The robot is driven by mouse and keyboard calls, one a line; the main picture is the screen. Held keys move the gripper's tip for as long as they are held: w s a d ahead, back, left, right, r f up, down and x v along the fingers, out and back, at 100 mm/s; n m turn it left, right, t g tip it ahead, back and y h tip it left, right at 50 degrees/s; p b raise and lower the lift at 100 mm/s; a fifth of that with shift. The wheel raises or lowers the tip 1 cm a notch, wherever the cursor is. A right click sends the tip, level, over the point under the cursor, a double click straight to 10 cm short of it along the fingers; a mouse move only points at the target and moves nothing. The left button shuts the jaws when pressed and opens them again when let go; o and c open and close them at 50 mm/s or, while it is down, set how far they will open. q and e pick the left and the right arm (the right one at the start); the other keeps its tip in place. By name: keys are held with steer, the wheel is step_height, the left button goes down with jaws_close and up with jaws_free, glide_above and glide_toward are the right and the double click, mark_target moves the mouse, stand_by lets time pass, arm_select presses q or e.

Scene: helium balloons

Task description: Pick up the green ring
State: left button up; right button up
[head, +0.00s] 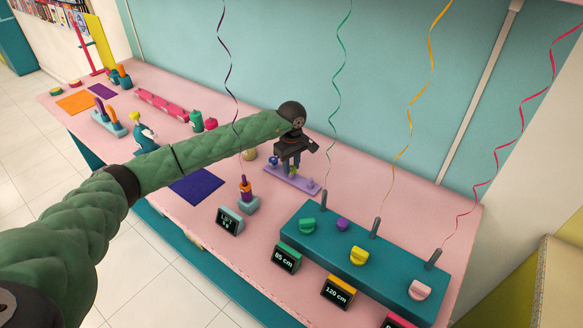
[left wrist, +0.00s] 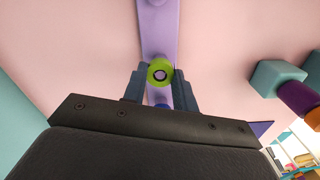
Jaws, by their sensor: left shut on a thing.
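The green ring (left wrist: 152,73) is a small lime-green ring with a dark centre, seen between the fingers of my left gripper (left wrist: 158,88) in the left wrist view. The fingers are shut on it, one on each side. Beneath it lies a lilac stand (left wrist: 156,30) with a blue part partly hidden behind the gripper. In the head view my left gripper (head: 291,165) points down over the lilac stand (head: 308,185), and the ring is mostly hidden by the fingers. I cannot tell whether the ring is clear of the stand. My right gripper is not in view.
A teal block (head: 325,243) with coloured knobs and posts stands at the right of the pink table (head: 390,195). Ribbons hang above it. A small stand with purple and orange parts (head: 247,192) and a dark blue mat (head: 196,186) lie to the left.

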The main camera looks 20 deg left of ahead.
arm_select(q)
step_height(320, 180, up, 4)
steer(key=shift+s+d+r, duration=0.1)
steer(key=s+d+r, duration=0.6)
steer(key=s+d, duration=0.1)
steer(key=s, duration=0.1)
steer(key=shift+s+d+r, duration=0.25)
steer(key=shift+d, duration=0.05)
